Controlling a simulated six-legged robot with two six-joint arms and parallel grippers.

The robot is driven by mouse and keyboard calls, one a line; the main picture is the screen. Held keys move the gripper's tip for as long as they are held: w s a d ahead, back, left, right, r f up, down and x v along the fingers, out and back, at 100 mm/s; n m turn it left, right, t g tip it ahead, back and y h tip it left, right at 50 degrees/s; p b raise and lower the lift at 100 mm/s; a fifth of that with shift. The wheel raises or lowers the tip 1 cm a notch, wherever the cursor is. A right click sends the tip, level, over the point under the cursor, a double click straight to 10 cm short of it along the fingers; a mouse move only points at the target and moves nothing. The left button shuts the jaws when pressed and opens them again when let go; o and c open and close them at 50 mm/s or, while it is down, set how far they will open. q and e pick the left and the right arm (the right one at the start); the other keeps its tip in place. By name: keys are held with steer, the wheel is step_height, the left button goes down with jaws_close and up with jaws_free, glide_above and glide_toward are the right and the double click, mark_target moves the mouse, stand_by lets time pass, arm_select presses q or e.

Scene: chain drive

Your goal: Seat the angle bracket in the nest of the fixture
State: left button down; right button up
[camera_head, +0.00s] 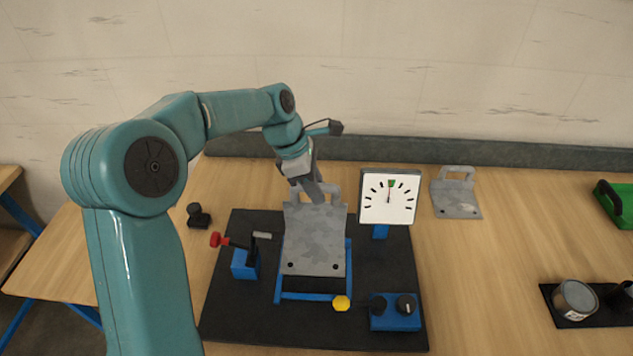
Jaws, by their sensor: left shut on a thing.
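My left gripper (312,188) is shut on the grey angle bracket (315,243) at its upright handle end, at the far side of the fixture. The bracket's mottled plate, with two holes near its front edge, lies over the blue frame of the nest (312,297). A dark gap shows between the plate's front edge and the frame's front bar. I cannot tell whether the plate touches the frame or is held just above it. The fingertips are partly hidden by the bracket. My right gripper is not in view.
The black base plate (225,322) carries a red-handled clamp (243,258), a white dial (389,197), a yellow knob (341,303) and a blue control box (396,314). A second grey bracket (457,198) lies right. A tin (575,299) stands far right. Table between is clear.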

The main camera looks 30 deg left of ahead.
arm_select(q)
steer(key=shift+w+d, duration=0.2)
steer(key=shift+w, duration=0.1)
steer(key=shift+s+a+r, duration=0.15)
steer(key=shift+s+a, duration=0.05)
steer(key=shift+p, duration=0.3)
steer(key=shift+b+x, duration=0.7)
steer(key=shift+x, duration=0.3)
steer(key=shift+s+a+f+b, duration=0.15)
steer(key=shift+f+b, duration=0.2)
steer(key=shift+f, duration=0.25)
steer(key=shift+a+f+b, duration=0.15)
steer(key=shift+f+b, duration=0.2)
steer(key=shift+f, duration=0.25)
steer(key=shift+d+f+b, duration=0.1)
steer(key=shift+f+b, duration=0.35)
steer(key=shift+f, duration=0.4)
